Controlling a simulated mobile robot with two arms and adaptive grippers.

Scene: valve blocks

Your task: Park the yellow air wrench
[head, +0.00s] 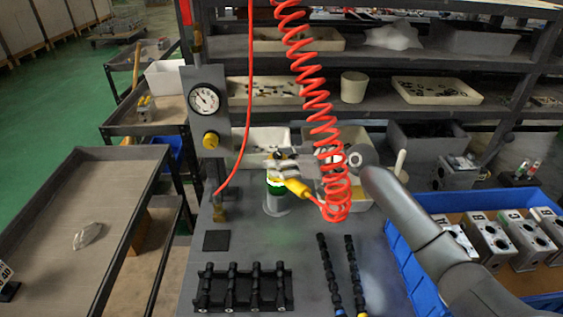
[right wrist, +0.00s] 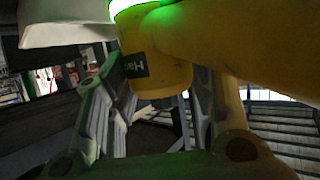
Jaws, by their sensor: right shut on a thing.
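The yellow air wrench (head: 297,188) is in my right gripper (head: 282,168), above the grey bench near its back. In the right wrist view, the yellow wrench body (right wrist: 160,65) with a dark label sits between the fingers. A glowing green ring (head: 275,187) shows just below the gripper, above a grey upright cylinder (head: 277,207) on the bench. I cannot tell whether the wrench is seated in that cylinder or only over it. A red coiled hose (head: 318,100) hangs down to the wrench's handle end. My left gripper is not in view.
A black rack (head: 243,290) and two dark hose-like rods (head: 338,275) lie at the bench front. A post with a pressure gauge (head: 206,99) stands left. A blue crate (head: 408,262) with metal blocks (head: 492,240) is right. Shelves with bins stand behind.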

